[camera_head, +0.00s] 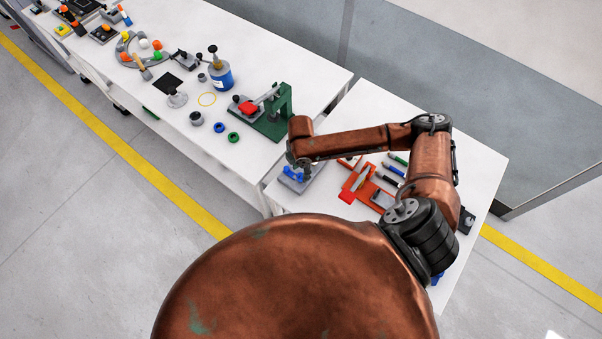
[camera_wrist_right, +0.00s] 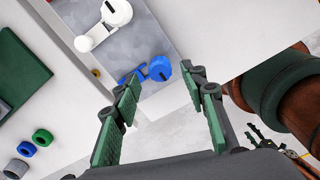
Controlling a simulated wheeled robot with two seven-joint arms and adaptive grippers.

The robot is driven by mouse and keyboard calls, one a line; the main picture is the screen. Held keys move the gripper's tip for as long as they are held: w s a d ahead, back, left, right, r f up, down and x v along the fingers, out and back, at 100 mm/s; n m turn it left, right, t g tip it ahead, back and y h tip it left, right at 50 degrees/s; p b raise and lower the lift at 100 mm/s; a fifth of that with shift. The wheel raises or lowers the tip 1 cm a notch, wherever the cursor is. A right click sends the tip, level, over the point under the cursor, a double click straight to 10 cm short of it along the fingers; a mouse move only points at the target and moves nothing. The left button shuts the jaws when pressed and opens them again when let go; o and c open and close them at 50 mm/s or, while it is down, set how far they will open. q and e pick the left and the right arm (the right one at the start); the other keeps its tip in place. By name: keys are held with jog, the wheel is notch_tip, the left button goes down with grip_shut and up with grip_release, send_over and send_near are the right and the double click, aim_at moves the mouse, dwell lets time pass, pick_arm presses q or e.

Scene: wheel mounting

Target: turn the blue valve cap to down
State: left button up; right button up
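The blue valve cap (camera_wrist_right: 160,68) is a round blue knob with a dark mark on its face, and a blue arm (camera_wrist_right: 130,77) sticks out beside it. It sits at the edge of a grey plate (camera_wrist_right: 128,45) in the right wrist view. In the head view the blue parts (camera_head: 292,174) show below my right gripper (camera_head: 304,163), partly hidden by it. In the wrist view my right gripper (camera_wrist_right: 163,82) is open, its green-padded fingers on either side of the cap, with no visible contact. My left gripper is not in view.
A white knob with a lever (camera_wrist_right: 117,12) is on the same plate. A green stand (camera_head: 276,115) is to the left. Blue and green rings (camera_head: 234,137) lie on the neighbouring table.

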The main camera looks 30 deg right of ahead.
aim_at(301, 175)
notch_tip(301, 175, up, 9)
dwell(0.3)
jog(key=shift+f, duration=0.1)
dwell(0.4)
